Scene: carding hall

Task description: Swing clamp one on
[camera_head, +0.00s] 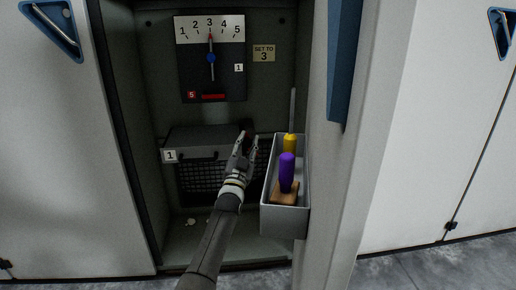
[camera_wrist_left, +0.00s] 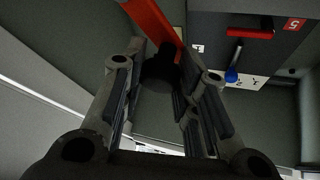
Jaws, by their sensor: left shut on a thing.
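A dark box with a label 1 (camera_head: 170,156) sits in the open cabinet, with a dark mesh below it. My left gripper (camera_head: 247,142) is at the right end of this box, near its upper edge. In the left wrist view my left gripper (camera_wrist_left: 165,75) is shut on a dark knob (camera_wrist_left: 158,74) beside a red-orange bar (camera_wrist_left: 153,22), which looks like the lever of clamp one. In the head view my fingers hide most of this lever, so its exact position cannot be told. My right gripper is not in view.
A dial (camera_head: 210,30) numbered 1 to 5 has its pointer at 3, beside a sign reading SET TO 3 (camera_head: 264,53). A grey bin (camera_head: 284,220) with purple-handled and yellow-handled tools hangs close right of my left gripper. The cabinet door (camera_head: 340,190) stands open.

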